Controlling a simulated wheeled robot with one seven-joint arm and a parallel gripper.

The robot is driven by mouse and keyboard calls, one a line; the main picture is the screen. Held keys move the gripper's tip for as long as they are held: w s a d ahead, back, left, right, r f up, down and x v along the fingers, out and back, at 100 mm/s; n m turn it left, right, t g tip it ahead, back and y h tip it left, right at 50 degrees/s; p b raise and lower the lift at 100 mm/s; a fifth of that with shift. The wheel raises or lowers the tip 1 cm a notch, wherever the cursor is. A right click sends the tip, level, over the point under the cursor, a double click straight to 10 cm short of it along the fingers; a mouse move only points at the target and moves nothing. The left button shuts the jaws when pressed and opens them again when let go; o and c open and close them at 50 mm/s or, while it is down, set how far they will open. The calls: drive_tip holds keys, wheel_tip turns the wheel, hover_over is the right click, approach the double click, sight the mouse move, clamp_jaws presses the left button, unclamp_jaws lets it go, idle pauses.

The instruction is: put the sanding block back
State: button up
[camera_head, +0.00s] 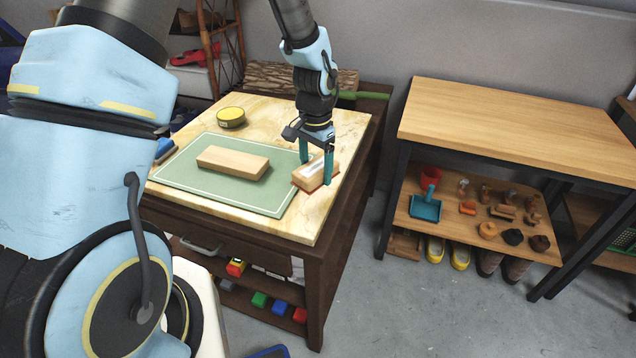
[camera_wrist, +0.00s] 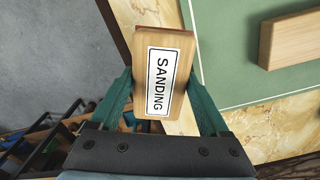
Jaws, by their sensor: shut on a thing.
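The sanding block (camera_head: 314,178) is a wooden block with a red underside and a white label. In the wrist view the label on the sanding block (camera_wrist: 160,78) reads "SANDING". My gripper (camera_head: 317,170) is shut on the block, one teal finger on each side; the fingers of my gripper (camera_wrist: 165,100) also show in the wrist view. The block is at the right edge of the green mat (camera_head: 200,195), over the light worktop (camera_head: 330,205). I cannot tell whether it touches the surface.
A plain wooden block (camera_head: 233,162) lies on the mat. A yellow round tin (camera_head: 231,117) stands behind it, and a blue item (camera_head: 164,150) lies at the left. A second table (camera_head: 510,120) with a bare top stands to the right, with small items on its lower shelf (camera_head: 470,232).

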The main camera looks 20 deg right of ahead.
sight(315, 194)
drive_tip(key=shift+f+p, duration=0.3)
drive_tip(key=shift+f, duration=1.95)
drive_tip(key=shift+f, duration=0.35)
drive_tip(key=o, duration=1.2)
drive_tip(key=shift+r, duration=0.1)
drive_tip(key=shift+c, duration=0.2)
